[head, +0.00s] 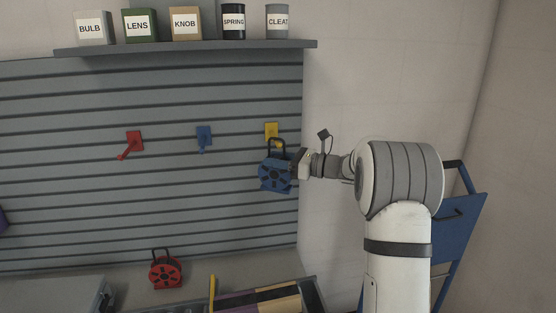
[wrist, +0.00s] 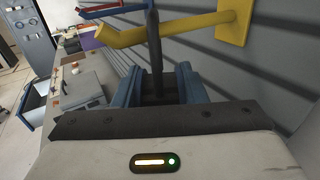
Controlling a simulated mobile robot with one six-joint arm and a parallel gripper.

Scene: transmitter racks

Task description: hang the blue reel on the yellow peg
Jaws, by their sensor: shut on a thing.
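The blue reel (head: 276,176) has a black loop handle (head: 276,146) on top and hangs upright from my gripper (head: 296,165), which is shut on it from the right. The yellow peg (head: 272,131) is on the slatted wall just behind the top of the handle. In the wrist view the yellow peg (wrist: 190,28) runs left from its plate. The handle (wrist: 153,55) is seen edge-on and crosses in front of the peg, which shows on both sides of it. I cannot tell whether the handle rests on the peg. The blue reel (wrist: 184,82) is partly hidden by my gripper.
A blue peg (head: 204,137) and a red peg (head: 133,144) are further left, both empty. A red reel (head: 165,270) stands on the bench below. A shelf (head: 190,47) with labelled containers is above. A blue cart (head: 460,225) stands at the right.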

